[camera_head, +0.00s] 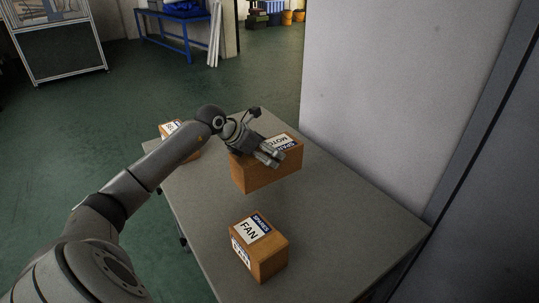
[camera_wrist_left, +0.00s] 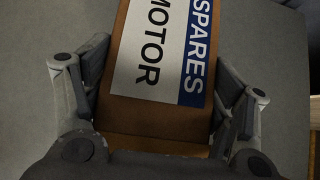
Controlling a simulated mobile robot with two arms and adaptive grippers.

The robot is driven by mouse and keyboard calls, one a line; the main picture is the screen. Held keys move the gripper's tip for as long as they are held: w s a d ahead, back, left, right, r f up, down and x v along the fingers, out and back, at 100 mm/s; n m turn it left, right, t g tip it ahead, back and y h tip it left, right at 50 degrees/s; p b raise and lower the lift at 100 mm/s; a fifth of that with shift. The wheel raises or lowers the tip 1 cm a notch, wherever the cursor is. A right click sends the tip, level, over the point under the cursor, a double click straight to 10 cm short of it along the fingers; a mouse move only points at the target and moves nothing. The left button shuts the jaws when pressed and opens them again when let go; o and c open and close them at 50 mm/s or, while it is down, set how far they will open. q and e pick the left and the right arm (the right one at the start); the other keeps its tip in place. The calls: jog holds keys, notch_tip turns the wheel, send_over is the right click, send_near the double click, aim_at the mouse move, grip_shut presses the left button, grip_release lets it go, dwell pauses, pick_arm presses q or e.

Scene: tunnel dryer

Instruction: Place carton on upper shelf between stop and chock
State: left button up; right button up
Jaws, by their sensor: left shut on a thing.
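A brown carton labelled SPARES MOTOR (camera_head: 267,180) is on the grey table (camera_head: 335,245), near its far right part. Any gap under it cannot be made out. My left gripper (camera_head: 268,154) is over its top and shut on it. In the left wrist view, the two fingers lie on either side of the MOTOR carton (camera_wrist_left: 150,115), with its label facing the camera. My right gripper is not in view. No shelf, stop or chock shows in either view.
A carton labelled FAN (camera_head: 268,262) stands at the table's near side. Another carton (camera_head: 190,150) at the far left edge is partly hidden by my arm. A pale wall (camera_head: 385,90) rises along the table's right side. The table's right front is clear.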

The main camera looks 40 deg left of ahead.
pick_arm(q)
jog(key=w+a+f+b, duration=0.1)
jog(key=w+a+f, duration=0.1)
jog(key=f, duration=0.1)
jog(key=shift+a+f+b, duration=0.1)
jog(key=shift+a+b, duration=0.1)
jog(key=shift+b, duration=0.2)
jog(key=shift+w+a+f+b, duration=0.2)
jog(key=shift+f+b, duration=0.25)
notch_tip(320, 180, down, 3)
jog(key=shift+r+b, duration=0.1)
jog(key=shift+b, duration=0.7)
jog(key=shift+r, duration=0.1)
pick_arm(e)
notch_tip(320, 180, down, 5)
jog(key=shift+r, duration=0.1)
pick_arm(q)
jog(key=o, duration=1.7)
jog(key=shift+s+f, duration=0.1)
jog(key=shift+f, duration=0.3)
jog(key=o, duration=0.4)
jog(key=shift+s+d+r, duration=0.1)
jog(key=shift+r, duration=0.05)
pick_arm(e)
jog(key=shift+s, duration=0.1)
